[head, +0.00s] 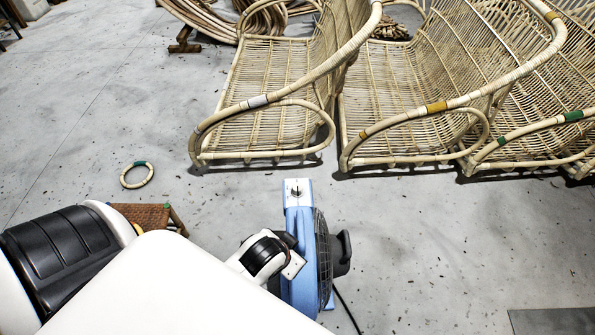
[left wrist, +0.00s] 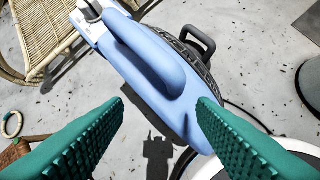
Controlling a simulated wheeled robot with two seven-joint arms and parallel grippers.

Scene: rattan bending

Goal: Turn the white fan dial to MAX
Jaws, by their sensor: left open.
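The blue fan (head: 297,222) stands on the floor in the middle of the head view, its dark grille (head: 322,260) facing right. On its top end is a white panel (head: 305,200) with the small dial (head: 296,190); its setting is too small to read. In the left wrist view the fan's blue body (left wrist: 150,70) runs diagonally, with the white dial part (left wrist: 90,12) at the top left edge. My left gripper (left wrist: 160,104) is open, its green ridged fingers apart with nothing held between them. In the head view its fingers are not clearly visible near the fan. My right gripper is not in view.
Rattan chair frames (head: 270,90) stand in a row behind the fan. A small rattan ring (head: 137,175) and a woven stool (head: 148,216) are at the left. A black cable (head: 347,308) trails from the fan. A grey mat (head: 550,321) lies lower right; floor right of the fan is clear.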

